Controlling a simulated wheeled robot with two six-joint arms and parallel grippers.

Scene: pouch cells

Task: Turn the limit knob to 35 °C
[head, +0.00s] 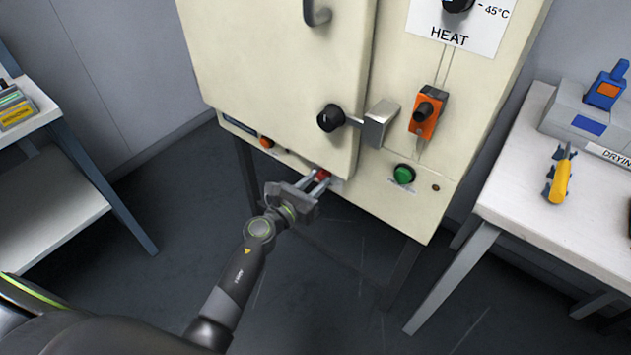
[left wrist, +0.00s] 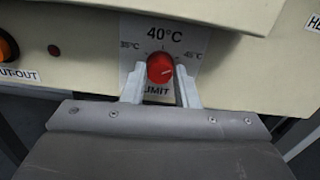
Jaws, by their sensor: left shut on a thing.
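The red limit knob (left wrist: 160,68) sits on a white plate (left wrist: 187,47) marked 35 °C at left, 40 °C at top and 45 °C at right, with LIMIT below. A faint pale mark on the knob seems to lie toward the right; its exact reading is unclear. My left gripper (left wrist: 160,88) is shut on the knob, one finger on each side. In the head view, my left gripper (head: 316,182) reaches the knob (head: 323,174) on the cabinet's lower front strip, partly hiding it. My right gripper is not in view.
The cream cabinet (head: 270,70) has a door latch with a black knob (head: 330,118), an orange switch box (head: 426,112) and a green button (head: 404,174). An orange lamp (left wrist: 6,46) is left of the knob. White tables stand left (head: 50,200) and right (head: 520,200).

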